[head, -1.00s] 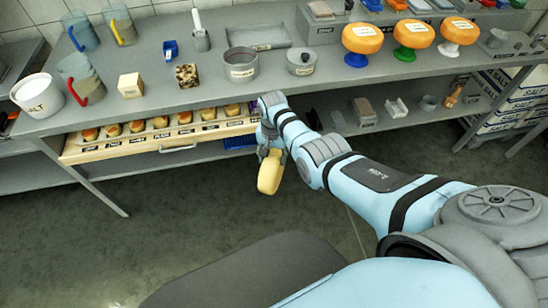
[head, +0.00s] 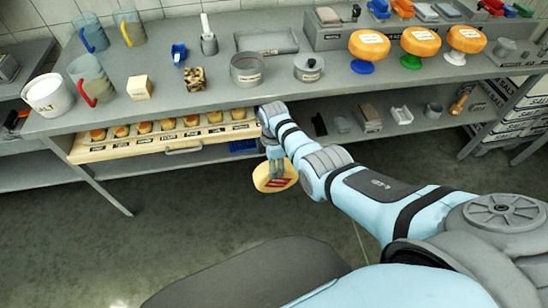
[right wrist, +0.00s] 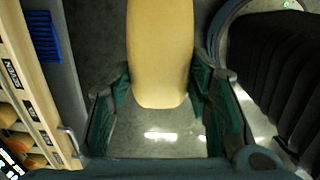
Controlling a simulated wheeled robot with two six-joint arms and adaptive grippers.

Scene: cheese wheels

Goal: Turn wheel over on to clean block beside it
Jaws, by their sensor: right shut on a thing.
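A yellow cheese wheel (head: 262,184) with a red mark on its face hangs tilted in front of the pull-out board in the head view. My right gripper (head: 275,165) is shut on it from above. The right wrist view shows the wheel (right wrist: 160,50) edge-on between the two green-lined fingers (right wrist: 160,85). A plain pale block (head: 139,88) and a dark-speckled block (head: 195,79) stand on the bench top, well away from the gripper. My left gripper is not in view.
The pull-out board (head: 95,153) holds several small orange-topped pieces behind labels. Three orange wheels on coloured stands (head: 368,46) are at the back right. A salt tub (head: 48,96), jugs and a pot (head: 246,69) stand on the bench. The floor below the wheel is clear.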

